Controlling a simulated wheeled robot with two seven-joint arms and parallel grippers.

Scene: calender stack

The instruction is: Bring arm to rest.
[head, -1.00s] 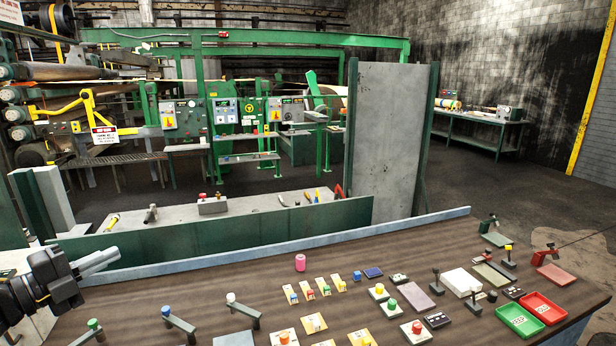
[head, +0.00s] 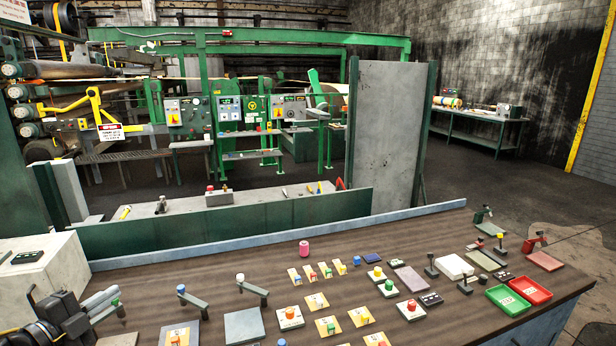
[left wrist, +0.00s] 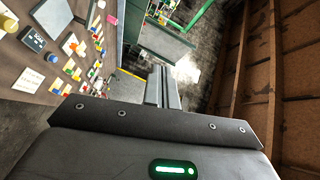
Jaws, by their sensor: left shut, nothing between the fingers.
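My left gripper (head: 103,301) is at the lower left of the head view, over the left end of the brown table (head: 220,273). Its two grey fingers lie together, pointing right, with nothing between them. In the left wrist view the shut fingers (left wrist: 162,87) point away from the camera, and the table (left wrist: 25,90) with its controls lies to their left. They appear clear of the tabletop items. My right gripper does not show in either view.
The table carries several buttons, levers and switches, a pink cylinder (head: 304,247), a green tray (head: 508,300) and a red tray (head: 532,290). A white box (head: 45,268) stands at the left. A low green wall (head: 230,228) runs behind the table.

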